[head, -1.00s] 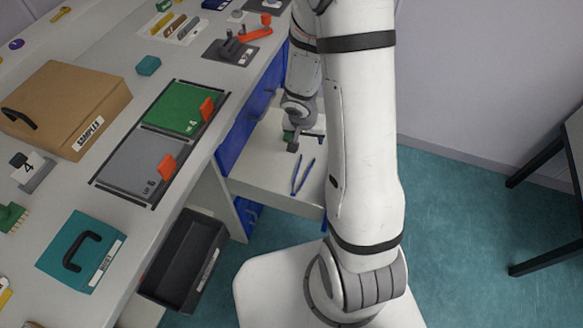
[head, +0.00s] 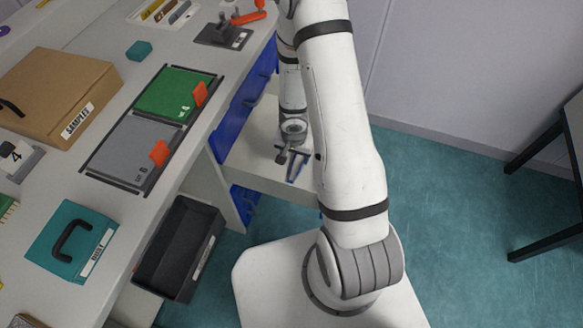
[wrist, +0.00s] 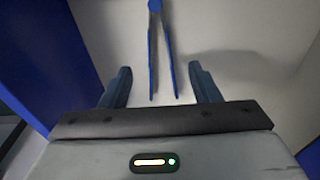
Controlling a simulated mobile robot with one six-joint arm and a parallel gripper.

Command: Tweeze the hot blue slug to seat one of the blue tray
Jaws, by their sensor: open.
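Blue tweezers (wrist: 153,50) lie on the light floor of an open drawer (head: 258,152); in the head view they (head: 298,168) are partly hidden by my gripper. Their two legs point toward my gripper in the wrist view. My gripper (wrist: 160,78) is open and empty, with a dark finger to either side of the tweezers' leg ends. In the head view my gripper (head: 291,156) is low over the drawer; I cannot tell whether it touches the tweezers. I cannot make out a blue slug or a blue tray with seats.
Blue drawer fronts (head: 238,117) stand left of my gripper, under the bench. On the bench are a green mat (head: 170,95), a grey mat (head: 125,155), a cardboard box (head: 60,85) and a teal case (head: 55,232). A black bin (head: 180,245) stands below.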

